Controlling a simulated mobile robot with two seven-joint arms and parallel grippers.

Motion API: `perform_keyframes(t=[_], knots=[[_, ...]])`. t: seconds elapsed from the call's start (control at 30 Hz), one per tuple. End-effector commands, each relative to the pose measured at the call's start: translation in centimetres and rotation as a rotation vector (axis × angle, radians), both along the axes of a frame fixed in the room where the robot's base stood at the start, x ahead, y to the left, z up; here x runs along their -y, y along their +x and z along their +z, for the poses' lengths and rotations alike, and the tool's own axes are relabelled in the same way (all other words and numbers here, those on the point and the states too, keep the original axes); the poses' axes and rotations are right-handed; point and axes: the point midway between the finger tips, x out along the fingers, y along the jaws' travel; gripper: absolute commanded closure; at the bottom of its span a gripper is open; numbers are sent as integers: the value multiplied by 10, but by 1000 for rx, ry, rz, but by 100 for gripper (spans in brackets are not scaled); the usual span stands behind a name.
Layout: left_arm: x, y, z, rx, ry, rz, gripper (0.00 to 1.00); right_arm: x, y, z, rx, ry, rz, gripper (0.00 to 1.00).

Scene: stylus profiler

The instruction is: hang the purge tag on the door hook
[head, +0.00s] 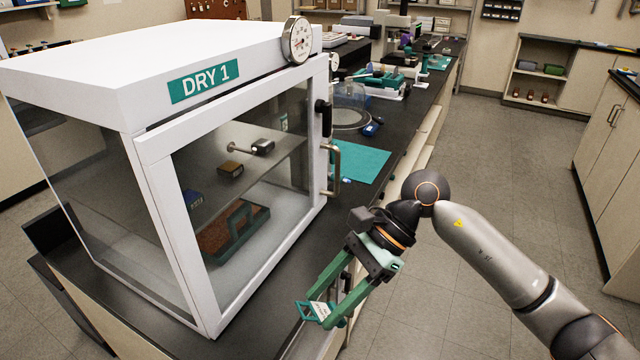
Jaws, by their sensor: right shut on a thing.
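The purge tag (317,311) is a small white and green card with print on it. My right gripper (325,316) is shut on it, with its green fingers pointing down and left. The tag is in front of the lower right of the DRY 1 cabinet, apart from the door. The cabinet door (166,210) is white-framed with a glass pane and looks shut. A short metal peg with a round end (240,148) shows in the pane area; I cannot tell whether it is on the glass or behind it. My left gripper is not in view.
The cabinet (80,70) stands on a black bench, with a metal door handle (335,168), a black latch (324,118) and a round gauge (298,40). A teal mat (358,160) and instruments lie beyond. The floor at right is clear.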

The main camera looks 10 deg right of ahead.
Motion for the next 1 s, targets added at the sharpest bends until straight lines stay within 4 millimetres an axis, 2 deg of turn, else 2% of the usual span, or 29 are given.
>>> perform_keyframes(t=[0.17, 0.33, 0.5, 0.6, 0.73, 1.0], knots=[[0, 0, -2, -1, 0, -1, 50, -15, 10, 35, -35, 247, -343, 100], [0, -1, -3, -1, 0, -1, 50, -25, 23, 86, 19, 527, -649, 100], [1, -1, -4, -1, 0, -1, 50, -19, 35, 141, 104, 754, -822, 100], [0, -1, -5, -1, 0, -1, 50, -12, 39, 166, 136, 836, -857, 100], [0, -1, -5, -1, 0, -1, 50, -7, 42, 179, 147, 876, -867, 100], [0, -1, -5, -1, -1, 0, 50, -6, 42, 180, 146, 880, -867, 100]])
